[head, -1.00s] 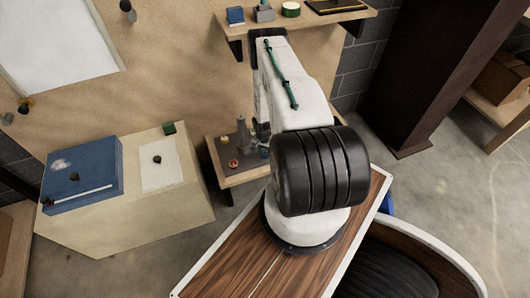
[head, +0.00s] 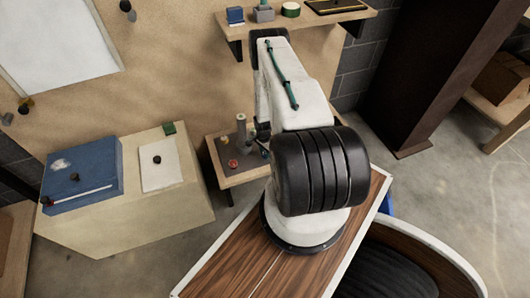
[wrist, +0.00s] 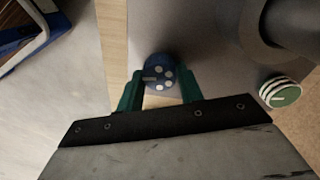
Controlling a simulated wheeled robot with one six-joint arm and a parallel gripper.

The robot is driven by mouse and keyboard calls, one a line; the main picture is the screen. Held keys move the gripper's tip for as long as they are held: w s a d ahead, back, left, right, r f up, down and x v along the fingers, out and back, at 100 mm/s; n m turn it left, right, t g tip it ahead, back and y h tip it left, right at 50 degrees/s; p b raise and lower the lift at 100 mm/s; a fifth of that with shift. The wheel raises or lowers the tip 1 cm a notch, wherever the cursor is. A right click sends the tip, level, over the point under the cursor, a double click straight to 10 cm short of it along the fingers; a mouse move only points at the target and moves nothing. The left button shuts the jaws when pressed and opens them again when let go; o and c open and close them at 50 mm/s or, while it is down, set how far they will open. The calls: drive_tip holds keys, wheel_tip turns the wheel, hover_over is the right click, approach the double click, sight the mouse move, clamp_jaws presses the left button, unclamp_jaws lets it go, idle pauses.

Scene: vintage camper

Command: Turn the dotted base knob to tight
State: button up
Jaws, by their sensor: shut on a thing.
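The dotted knob (wrist: 158,66) is dark blue with several white dots and a short white mark toward its left side in the wrist view. It sits on a grey base (wrist: 205,42). My gripper (wrist: 159,88) has green fingers on either side of the knob and is shut on it. In the head view my gripper (head: 263,132) is mostly hidden by my arm, beside the grey base with an upright post (head: 241,130). The dotted knob is hard to make out there. I cannot read any tight marking.
A green knob with white stripes (wrist: 280,92) is right of the dotted knob. A red knob (head: 233,163) is on the base in the head view. A shelf (head: 300,22) hangs above.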

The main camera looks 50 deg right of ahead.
sight(265, 152)
drive_tip(key=o, duration=1)
drive_tip(key=shift+r, duration=0.1)
drive_tip(key=r, duration=0.7)
drive_tip(key=shift+w+r, duration=0.2)
drive_tip(key=shift+r, duration=0.15)
